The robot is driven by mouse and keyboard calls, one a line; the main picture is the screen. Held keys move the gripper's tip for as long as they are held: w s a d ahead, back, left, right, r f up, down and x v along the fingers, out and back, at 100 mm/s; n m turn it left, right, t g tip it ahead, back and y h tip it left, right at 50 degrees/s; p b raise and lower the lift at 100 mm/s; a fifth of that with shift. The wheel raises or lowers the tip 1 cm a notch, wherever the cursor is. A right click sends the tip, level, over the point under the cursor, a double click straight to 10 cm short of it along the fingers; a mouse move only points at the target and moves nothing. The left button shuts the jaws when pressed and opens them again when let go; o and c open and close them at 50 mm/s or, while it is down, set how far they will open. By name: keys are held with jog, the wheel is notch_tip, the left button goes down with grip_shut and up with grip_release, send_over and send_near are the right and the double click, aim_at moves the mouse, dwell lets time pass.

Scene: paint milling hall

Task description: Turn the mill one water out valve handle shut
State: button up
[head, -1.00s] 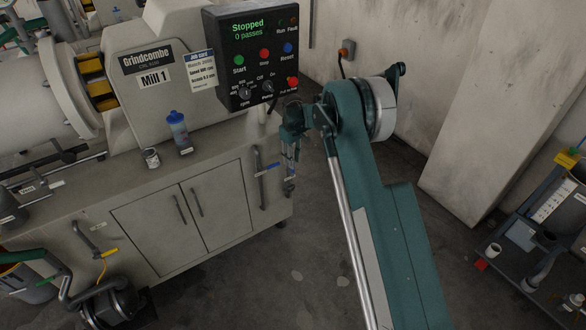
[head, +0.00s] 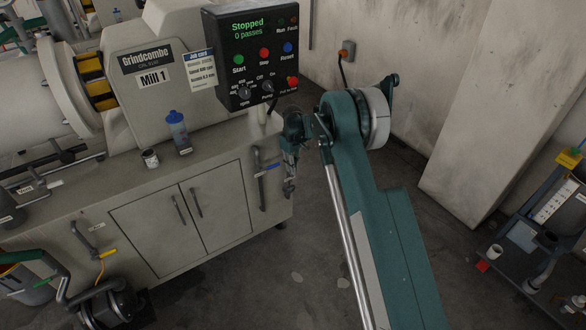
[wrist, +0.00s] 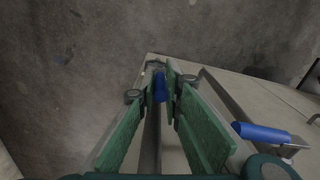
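A blue-sleeved valve handle (head: 268,168) shows on a pipe at the right end of the Mill 1 cabinet, and one blue-sleeved handle (wrist: 264,133) lies right of the fingers in the wrist view. A second blue handle (wrist: 160,87) shows between the fingertips in the wrist view, roughly in line with the fingers. My gripper (wrist: 158,80) is open, with a green-padded finger on each side of that handle and small gaps visible. In the head view my gripper (head: 289,186) hangs beside the cabinet's right end and hides the handle there. I cannot read which handle is water out.
The control panel (head: 253,60) reads "Stopped" and stands above the gripper. A grey cart (head: 535,235) is at the far right. The floor (head: 300,260) right of the cabinet is clear.

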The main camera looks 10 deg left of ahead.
grip_shut()
jog(key=shift+w+d+f+g+y+b, duration=0.3)
jog(key=shift+w+d+g+y+b, duration=0.2)
jog(key=shift+g+y, duration=0.5)
jog(key=shift+w+d+f+g+y+b, duration=0.3)
jog(key=shift+w+d+g+y+b, duration=0.15)
jog(key=shift+g+y, duration=0.55)
jog(key=shift+w+d+f+g+y+b, duration=0.3)
jog(key=shift+w+d+g+y+b, duration=0.15)
jog(key=shift+g+y, duration=0.55)
jog(key=shift+d, duration=0.15)
jog(key=o, duration=0.8)
grip_release()
jog(key=shift+w, duration=0.1)
